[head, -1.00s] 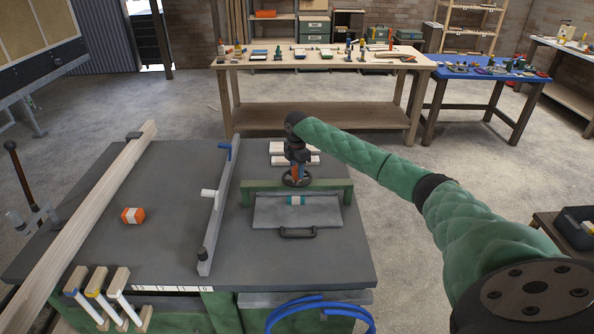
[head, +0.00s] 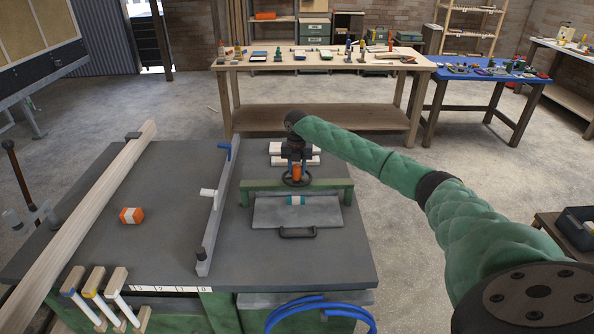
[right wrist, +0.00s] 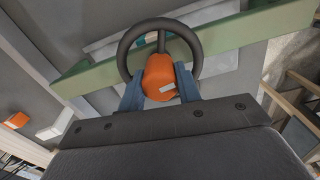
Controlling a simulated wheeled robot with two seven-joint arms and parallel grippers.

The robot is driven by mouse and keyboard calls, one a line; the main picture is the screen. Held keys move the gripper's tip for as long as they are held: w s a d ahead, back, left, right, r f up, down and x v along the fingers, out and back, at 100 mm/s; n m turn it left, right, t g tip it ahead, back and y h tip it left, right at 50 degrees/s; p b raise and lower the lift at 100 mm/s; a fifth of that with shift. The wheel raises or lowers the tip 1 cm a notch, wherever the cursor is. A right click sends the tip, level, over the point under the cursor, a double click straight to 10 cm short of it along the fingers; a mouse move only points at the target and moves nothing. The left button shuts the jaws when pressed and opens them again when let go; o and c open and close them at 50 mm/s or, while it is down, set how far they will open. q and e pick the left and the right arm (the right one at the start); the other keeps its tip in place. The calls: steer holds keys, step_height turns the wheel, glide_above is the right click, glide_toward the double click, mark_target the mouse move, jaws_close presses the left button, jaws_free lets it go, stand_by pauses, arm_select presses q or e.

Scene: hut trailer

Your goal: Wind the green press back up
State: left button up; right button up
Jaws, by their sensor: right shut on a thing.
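The green press (head: 331,185) stands on the dark bench top, a low green beam across a grey plate (head: 270,214) with a black handle at its front. A black handwheel (head: 308,180) with an orange hub (right wrist: 159,76) sits on top of the beam. My right gripper (head: 297,168) comes down from above onto the wheel. In the right wrist view its blue-grey fingers (right wrist: 159,92) are closed on either side of the orange hub, inside the wheel rim. A teal and white piece (head: 296,200) lies at the press, below the beam. My left gripper is not in view.
A grey fence (head: 217,210) with a blue lever stands left of the press. An orange and white block (head: 132,215) lies further left, near a long timber (head: 88,215). Pale strips (head: 281,147) lie behind the press. Blue hoses (head: 320,311) hang at the front.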

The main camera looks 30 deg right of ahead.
steer(key=shift+d+r+n, duration=0.1)
steer(key=shift+r+n, duration=0.05)
steer(key=shift+n, duration=0.35)
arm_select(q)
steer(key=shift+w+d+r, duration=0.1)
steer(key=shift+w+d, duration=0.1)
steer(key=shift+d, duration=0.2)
arm_select(e)
steer(key=shift+n, duration=0.4)
